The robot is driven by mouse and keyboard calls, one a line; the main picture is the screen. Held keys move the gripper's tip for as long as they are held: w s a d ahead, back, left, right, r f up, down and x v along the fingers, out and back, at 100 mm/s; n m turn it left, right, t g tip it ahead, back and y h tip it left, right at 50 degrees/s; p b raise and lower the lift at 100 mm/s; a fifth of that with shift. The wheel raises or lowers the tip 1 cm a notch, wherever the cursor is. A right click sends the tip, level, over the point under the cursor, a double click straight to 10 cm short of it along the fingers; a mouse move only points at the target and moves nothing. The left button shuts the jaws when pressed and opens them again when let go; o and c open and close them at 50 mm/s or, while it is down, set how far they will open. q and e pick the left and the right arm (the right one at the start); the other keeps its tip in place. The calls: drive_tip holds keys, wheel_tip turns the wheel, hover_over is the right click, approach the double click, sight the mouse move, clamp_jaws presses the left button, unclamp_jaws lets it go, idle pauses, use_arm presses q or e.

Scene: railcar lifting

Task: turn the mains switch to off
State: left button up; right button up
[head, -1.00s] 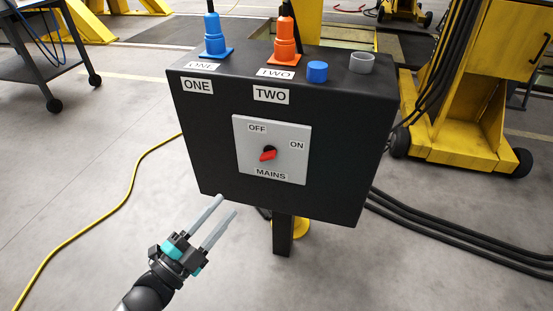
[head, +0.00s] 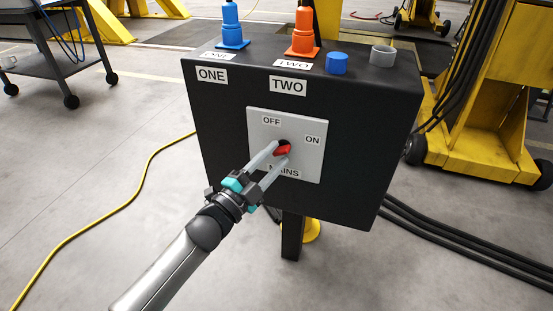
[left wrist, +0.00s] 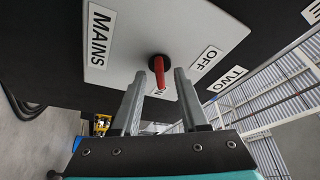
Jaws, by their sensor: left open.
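The mains switch is a red handle (head: 283,150) on a black hub, in the middle of a light grey plate (head: 312,168) marked OFF, ON and MAINS. The plate is on the front of a black box (head: 365,150). My left gripper (head: 279,152) is open, with its fingertips at the handle. The ON label is partly hidden there. My right gripper is not in view.
A yellow cable (head: 140,178) lies left, black cables (head: 455,238) right. A yellow machine (head: 475,150) stands at right.

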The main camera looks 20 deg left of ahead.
use_arm(q)
drive_tip(key=shift+w+d+r, duration=0.15)
drive_tip(key=shift+w+d, duration=0.05)
drive_tip(key=shift+w, duration=0.3)
drive_tip(key=shift+c, duration=0.4)
clamp_jaws()
